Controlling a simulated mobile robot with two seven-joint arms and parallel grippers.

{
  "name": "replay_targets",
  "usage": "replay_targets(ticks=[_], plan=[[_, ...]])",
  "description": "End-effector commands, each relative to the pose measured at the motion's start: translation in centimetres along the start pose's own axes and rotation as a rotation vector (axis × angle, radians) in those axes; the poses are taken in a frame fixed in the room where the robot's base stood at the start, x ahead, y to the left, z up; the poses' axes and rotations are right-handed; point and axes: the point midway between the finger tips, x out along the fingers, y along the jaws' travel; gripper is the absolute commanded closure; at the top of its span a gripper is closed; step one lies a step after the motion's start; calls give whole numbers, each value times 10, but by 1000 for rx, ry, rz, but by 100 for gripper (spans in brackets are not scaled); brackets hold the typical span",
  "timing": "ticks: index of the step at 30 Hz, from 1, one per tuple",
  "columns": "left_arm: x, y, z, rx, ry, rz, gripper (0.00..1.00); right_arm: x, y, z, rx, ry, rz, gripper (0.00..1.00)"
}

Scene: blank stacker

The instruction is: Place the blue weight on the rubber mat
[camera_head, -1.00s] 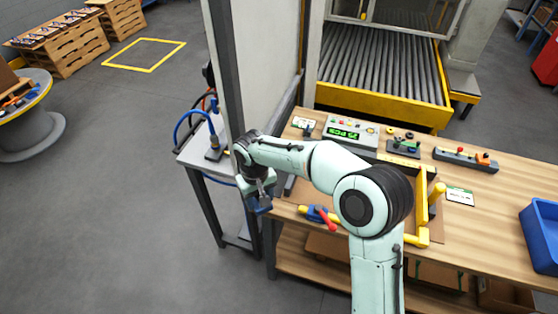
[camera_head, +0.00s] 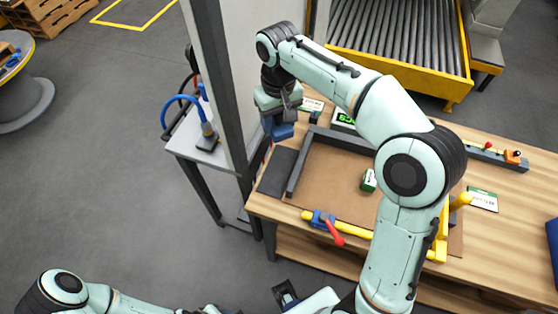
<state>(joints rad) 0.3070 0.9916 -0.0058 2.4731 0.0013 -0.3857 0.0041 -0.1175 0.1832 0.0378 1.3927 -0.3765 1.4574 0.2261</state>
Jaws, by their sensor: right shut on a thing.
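My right gripper (camera_head: 279,114) is shut on the blue weight (camera_head: 284,131), a small dark blue block, at the back left corner of the wooden table. The gripper hides the weight's upper part. The rubber mat (camera_head: 276,173) is a dark grey rectangle on the table's left end. The weight shows just above the mat's far edge in the picture and appears held in the air; its exact height is unclear. Part of my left arm shows at the bottom. A dark part at the bottom centre may be my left gripper (camera_head: 287,293); its jaws are unclear.
A brown board (camera_head: 335,180) with a grey rail (camera_head: 298,165) and yellow bars (camera_head: 355,232) lies right of the mat. A red-handled clamp (camera_head: 333,230) sits at its front. A grey post (camera_head: 222,80) and a side stand (camera_head: 190,150) are close on the left.

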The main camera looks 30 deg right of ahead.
Motion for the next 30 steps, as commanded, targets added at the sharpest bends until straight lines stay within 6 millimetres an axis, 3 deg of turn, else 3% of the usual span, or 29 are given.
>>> replay_targets(ticks=[15,25,30], plan=[[24,-10,4,-4,-10,-4,57,120,0,1,1,-3,0,100],[27,-11,5,-4,-11,-4,57,151,0,0,1,1,0,100],[30,-13,5,-5,-12,-4,57,175,0,0,0,-2,1,100]])
